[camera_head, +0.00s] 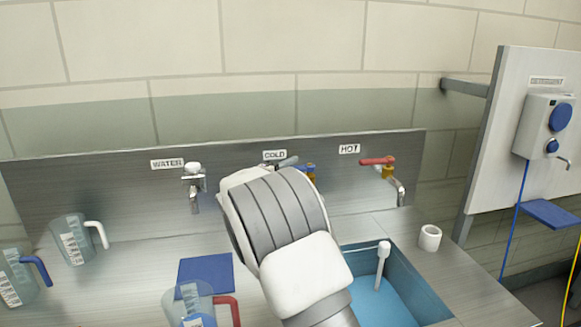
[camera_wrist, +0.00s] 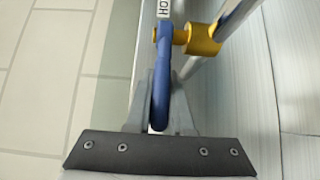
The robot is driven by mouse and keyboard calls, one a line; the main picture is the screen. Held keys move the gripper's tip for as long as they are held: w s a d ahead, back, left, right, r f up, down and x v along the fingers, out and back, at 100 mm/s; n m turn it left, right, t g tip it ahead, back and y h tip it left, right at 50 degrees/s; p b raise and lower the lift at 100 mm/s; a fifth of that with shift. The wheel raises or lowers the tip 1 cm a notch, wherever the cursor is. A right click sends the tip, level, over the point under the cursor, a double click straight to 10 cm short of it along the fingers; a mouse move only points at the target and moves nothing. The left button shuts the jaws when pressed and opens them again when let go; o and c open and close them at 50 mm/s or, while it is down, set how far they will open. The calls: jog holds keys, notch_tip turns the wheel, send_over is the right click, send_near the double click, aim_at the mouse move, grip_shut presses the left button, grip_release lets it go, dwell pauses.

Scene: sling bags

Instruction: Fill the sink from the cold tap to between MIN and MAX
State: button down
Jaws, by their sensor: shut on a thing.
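The cold tap's blue lever (camera_wrist: 160,85) is between the grey fingers of my gripper (camera_wrist: 162,92), which is shut on it. Its brass body (camera_wrist: 203,40) is beside it. In the head view my arm hides most of this tap; a bit of blue and brass (camera_head: 309,171) shows under the COLD label (camera_head: 274,155). The sink (camera_head: 424,289) has blue walls, with a lighter blue surface (camera_head: 380,304) low inside that looks like water. A white upright pipe (camera_head: 381,262) stands in it. I see no MIN or MAX marks. The spout's outlet and any stream are hidden.
The hot tap with a red lever (camera_head: 377,161) is to the right, the WATER tap (camera_head: 194,184) to the left. Jugs (camera_head: 73,240) stand at the left, with a red-handled one (camera_head: 190,303) near a blue mat (camera_head: 206,270). A white ring (camera_head: 429,238) is right of the sink.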

jog(key=shift+s+f+b, duration=0.1)
jog(key=shift+f+b, duration=0.15)
jog(key=shift+b, duration=0.7)
jog(key=y+b, duration=0.1)
jog(key=b, duration=0.1)
jog(key=n+t+y+b, duration=0.1)
jog(key=b, duration=0.1)
jog(key=shift+s+n, duration=0.25)
jog(key=shift+n, duration=0.05)
jog(key=y+b, duration=0.1)
jog(key=b, duration=0.1)
jog(key=n+t+b, duration=0.1)
jog(key=b, duration=0.2)
jog(key=shift+s+y+b, duration=0.3)
jog(key=shift+y, duration=0.1)
jog(key=b, duration=0.1)
jog(key=n+y+b, duration=0.1)
jog(key=shift+s+r+y+b, duration=0.2)
jog(key=shift+r+y+b, duration=0.05)
jog(key=shift+y+b, duration=0.05)
jog(key=c, duration=0.8)
grip_release()
